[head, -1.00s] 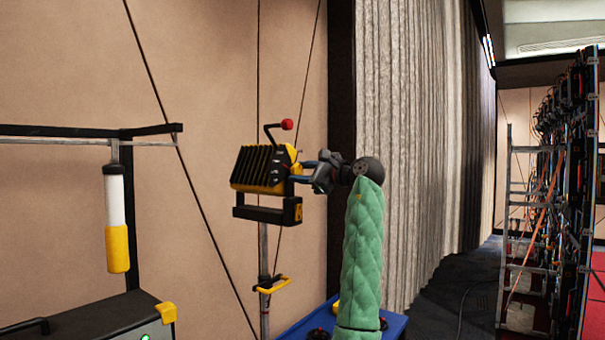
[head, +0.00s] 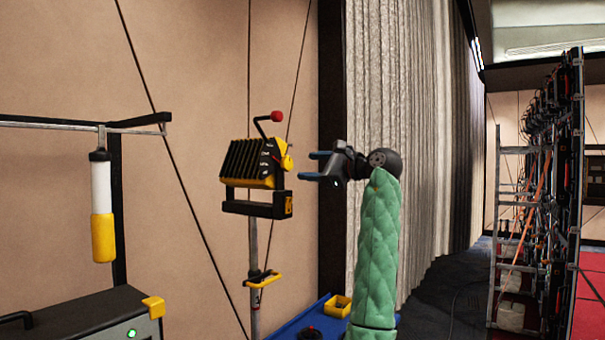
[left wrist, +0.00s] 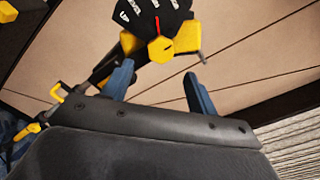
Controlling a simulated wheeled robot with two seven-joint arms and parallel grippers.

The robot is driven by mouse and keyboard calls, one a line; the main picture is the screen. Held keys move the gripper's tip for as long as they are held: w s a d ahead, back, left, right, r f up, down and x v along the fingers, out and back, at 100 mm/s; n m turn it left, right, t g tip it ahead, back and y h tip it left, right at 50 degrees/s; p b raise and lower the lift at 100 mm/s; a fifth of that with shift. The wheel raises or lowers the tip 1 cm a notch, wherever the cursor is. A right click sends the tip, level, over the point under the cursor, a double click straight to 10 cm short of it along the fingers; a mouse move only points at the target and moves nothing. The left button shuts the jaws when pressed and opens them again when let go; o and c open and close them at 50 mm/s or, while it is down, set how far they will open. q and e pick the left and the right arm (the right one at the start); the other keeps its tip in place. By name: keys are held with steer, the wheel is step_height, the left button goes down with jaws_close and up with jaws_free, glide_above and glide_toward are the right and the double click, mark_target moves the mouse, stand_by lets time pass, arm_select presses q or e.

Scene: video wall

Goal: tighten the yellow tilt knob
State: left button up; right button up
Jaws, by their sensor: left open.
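The yellow tilt knob (head: 287,162) is on the right side of the black and yellow lamp head (head: 252,162), which stands on a pole. In the left wrist view the knob (left wrist: 160,49) is six-sided, beside a black dial plate with white marks and a red line. My left gripper (head: 308,166) is open and empty, to the right of the knob with a gap between. Its blue fingers point at the lamp; in the wrist view the gripper (left wrist: 159,72) has the knob just beyond and between its fingertips. My right gripper is not in view.
A crank handle with a red ball (head: 277,116) rises above the lamp. A yellow clamp handle (head: 262,279) sits on the pole. A blue cart top (head: 298,322) with a yellow bin (head: 337,306) is below my arm. A ladder (head: 515,240) stands at right.

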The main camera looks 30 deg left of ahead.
arm_select(q)
steer(key=shift+s+d, duration=0.1)
steer(key=shift+d, duration=0.55)
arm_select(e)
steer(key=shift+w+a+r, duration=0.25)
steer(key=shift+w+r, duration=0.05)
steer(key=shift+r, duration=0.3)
